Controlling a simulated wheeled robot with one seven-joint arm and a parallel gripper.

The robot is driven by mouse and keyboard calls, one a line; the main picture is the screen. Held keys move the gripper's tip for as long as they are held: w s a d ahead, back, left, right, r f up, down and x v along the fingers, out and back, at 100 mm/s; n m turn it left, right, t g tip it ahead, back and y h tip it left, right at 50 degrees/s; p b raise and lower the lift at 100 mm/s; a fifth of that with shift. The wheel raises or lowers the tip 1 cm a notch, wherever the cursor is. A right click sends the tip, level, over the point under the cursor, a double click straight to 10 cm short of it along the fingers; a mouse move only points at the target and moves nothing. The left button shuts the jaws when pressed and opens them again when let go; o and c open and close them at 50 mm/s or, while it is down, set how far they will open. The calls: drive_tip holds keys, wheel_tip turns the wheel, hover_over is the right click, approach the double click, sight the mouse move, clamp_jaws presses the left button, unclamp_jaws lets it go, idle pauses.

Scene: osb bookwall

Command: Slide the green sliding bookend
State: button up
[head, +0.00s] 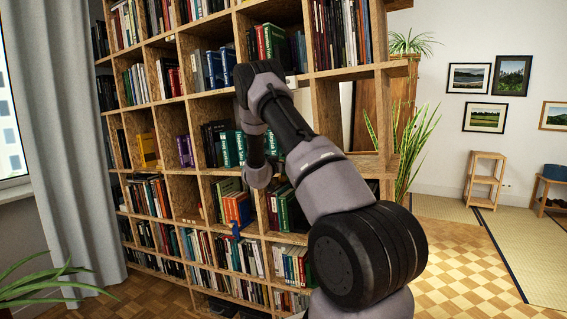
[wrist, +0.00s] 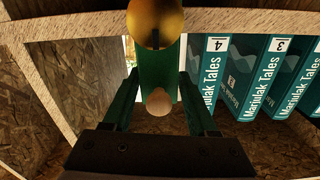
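The green sliding bookend (wrist: 166,72) stands in the middle of the wrist view, in a shelf compartment left of the green books. A round tan knob (wrist: 158,102) shows in front of it, and a larger gold ball (wrist: 155,22) shows above, over the shelf edge. My gripper (wrist: 158,74) is open, its two fingers apart on either side of the knob; I see a gap on both sides and cannot tell whether either touches the bookend. In the head view my arm hides the bookend, and I cannot make out the gripper there.
A wooden divider (wrist: 80,85) is close on the left. The bookwall (head: 165,105) has many filled compartments. Open floor (head: 455,260) lies to the right, with a plant (head: 410,140) beside the shelves.

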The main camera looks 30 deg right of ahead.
drive_tip(key=v, duration=1)
drive_tip(key=shift+s+a, duration=0.25)
drive_tip(key=shift+a, duration=0.05)
drive_tip(key=s+a+r+t+y, duration=0.1)
drive_tip(key=a+r+y, duration=0.25)
drive_tip(key=r, duration=0.25)
drive_tip(key=s+a+r+y, duration=0.1)
drive_tip(key=a+r+y, duration=0.1)
drive_tip(key=r+y, duration=0.25)
drive_tip(key=s+a+r+n+y, duration=0.2)
drive_tip(key=s+a+r+y, duration=0.4)
drive_tip(key=s+a+r, duration=0.4)
drive_tip(key=s+a+n+g+y, duration=0.2)
drive_tip(key=s+n+g, duration=0.2)
drive_tip(key=s, duration=2.6)
drive_tip(key=shift+a+f+g, duration=0.35)
drive_tip(key=shift+a+g, duration=0.05)
drive_tip(key=shift+g, duration=0.1)
